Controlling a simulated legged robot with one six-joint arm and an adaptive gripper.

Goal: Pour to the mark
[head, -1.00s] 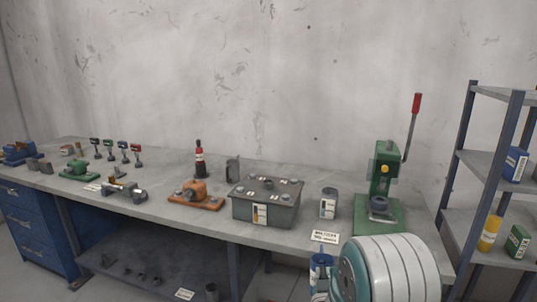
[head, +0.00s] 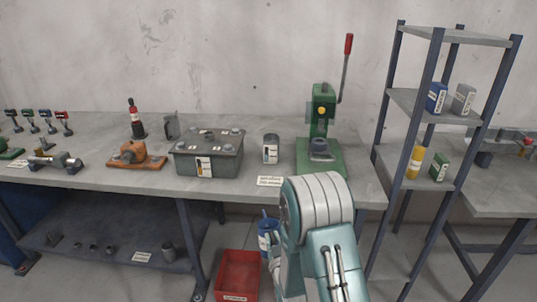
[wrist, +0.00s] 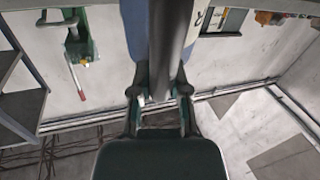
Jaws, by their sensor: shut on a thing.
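A blue container with a white label (head: 267,237) stands out in front of the bench beside my arm in the head view. In the wrist view, my gripper (wrist: 160,92) is shut on a grey handle-like bar (wrist: 172,40) of a blue and white body (wrist: 135,30), apparently this container. My arm hides part of it in the head view. A grey cup with a white label (head: 271,150) stands on the bench. To its left is a large grey box with round caps on top and a gauge-like label (head: 204,167). Any liquid level is not visible.
A green press with a red lever (head: 322,120) stands right of the cup. A card (head: 270,181) lies at the bench's front edge. A red bin (head: 238,275) is on the floor. A shelf rack (head: 440,100) with several bottles stands at right.

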